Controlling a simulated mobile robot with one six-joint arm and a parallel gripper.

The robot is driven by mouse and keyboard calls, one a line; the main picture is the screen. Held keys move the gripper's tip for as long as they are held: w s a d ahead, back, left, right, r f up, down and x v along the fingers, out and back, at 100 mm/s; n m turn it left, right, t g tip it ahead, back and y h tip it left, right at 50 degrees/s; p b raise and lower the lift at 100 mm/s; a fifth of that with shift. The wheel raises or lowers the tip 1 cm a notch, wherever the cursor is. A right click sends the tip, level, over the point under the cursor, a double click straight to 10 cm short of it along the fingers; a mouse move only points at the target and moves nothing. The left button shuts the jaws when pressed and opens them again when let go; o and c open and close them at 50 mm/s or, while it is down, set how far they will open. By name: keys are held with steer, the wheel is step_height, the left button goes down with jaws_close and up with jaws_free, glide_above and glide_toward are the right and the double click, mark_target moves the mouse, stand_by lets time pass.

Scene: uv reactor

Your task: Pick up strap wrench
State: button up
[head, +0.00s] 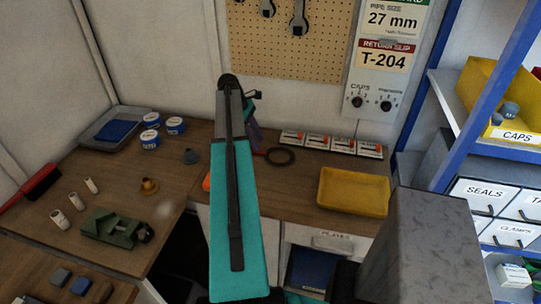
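A dark ring or loop (280,156) lies flat on the wooden bench, just right of my arm. It may be the strap wrench's strap, but I cannot tell for sure. A small orange piece (206,182) shows at the left edge of my arm; whether it belongs to the loop is hidden. My teal arm link with a dark stripe rises through the middle of the head view and covers part of the bench. My gripper's fingers do not show, and whether it holds anything cannot be seen.
A yellow tray (353,192) and several small boxes (331,144) stand right of the loop. A purple object (255,133) is partly behind my arm. A green vise (117,226) and white-blue tubs (151,137) sit left. A grey block (425,250) stands at front right.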

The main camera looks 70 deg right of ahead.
mark_target(263, 152)
steer(key=shift+p+x, duration=0.75)
steer(key=shift+x, duration=0.25)
steer(key=shift+p+x, duration=0.4)
steer(key=shift+x, duration=0.9)
steer(key=shift+a, duration=0.1)
jaws_close()
